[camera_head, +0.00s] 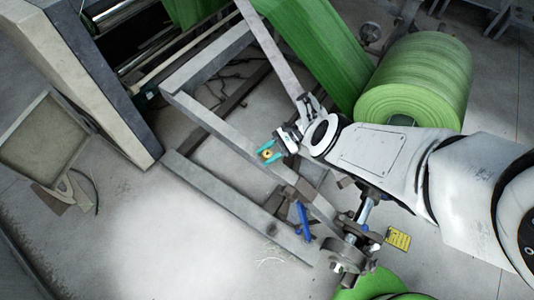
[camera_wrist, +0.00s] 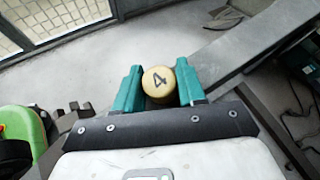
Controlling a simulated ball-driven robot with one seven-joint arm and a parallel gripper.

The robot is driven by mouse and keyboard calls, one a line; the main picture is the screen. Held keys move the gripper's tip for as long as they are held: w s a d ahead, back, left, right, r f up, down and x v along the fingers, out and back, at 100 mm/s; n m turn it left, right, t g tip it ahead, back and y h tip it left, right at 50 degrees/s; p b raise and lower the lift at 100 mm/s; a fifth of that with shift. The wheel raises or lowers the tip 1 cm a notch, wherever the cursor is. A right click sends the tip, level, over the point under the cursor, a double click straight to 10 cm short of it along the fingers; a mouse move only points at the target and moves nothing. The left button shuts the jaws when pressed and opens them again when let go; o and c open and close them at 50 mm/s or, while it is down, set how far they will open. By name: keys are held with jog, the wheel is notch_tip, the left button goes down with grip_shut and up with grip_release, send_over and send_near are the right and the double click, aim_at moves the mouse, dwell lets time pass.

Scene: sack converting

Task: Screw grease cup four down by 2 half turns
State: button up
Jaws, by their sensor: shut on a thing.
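Grease cup four (camera_wrist: 158,81) is a round tan cap with a black 4 on its top. In the wrist view it sits between the two teal fingers of my gripper (camera_wrist: 159,88), which press on its left and right sides. In the head view my gripper (camera_head: 268,155) is at the grey machine frame, with the small yellowish cup (camera_head: 267,154) between its fingertips. The cup's lower part and its seat are hidden.
A grey steel frame (camera_head: 222,128) runs under my gripper. A large green roll (camera_head: 419,80) stands behind my arm. A blue lever (camera_head: 303,221) and a shaft (camera_head: 367,212) are nearby to the lower right. Open concrete floor (camera_head: 150,230) lies at the lower left.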

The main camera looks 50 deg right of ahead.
aim_at(270, 151)
jog(key=shift+a, duration=0.1)
jog(key=o, duration=1)
jog(key=shift+c, duration=0.2)
jog(key=r+p, duration=0.1)
jog(key=s+r+p, duration=0.1)
jog(key=r+p, duration=0.3)
jog(key=shift+s+a+r, duration=0.15)
jog(key=shift+s+a, duration=0.05)
jog(key=shift+a, duration=0.05)
jog(key=shift+s, duration=0.15)
jog(key=s+a+r, duration=0.3)
jog(key=s+r, duration=0.4)
jog(key=s, duration=0.4)
jog(key=shift+s+a+r, duration=0.15)
jog(key=shift+s+r, duration=0.15)
jog(key=shift+s, duration=0.1)
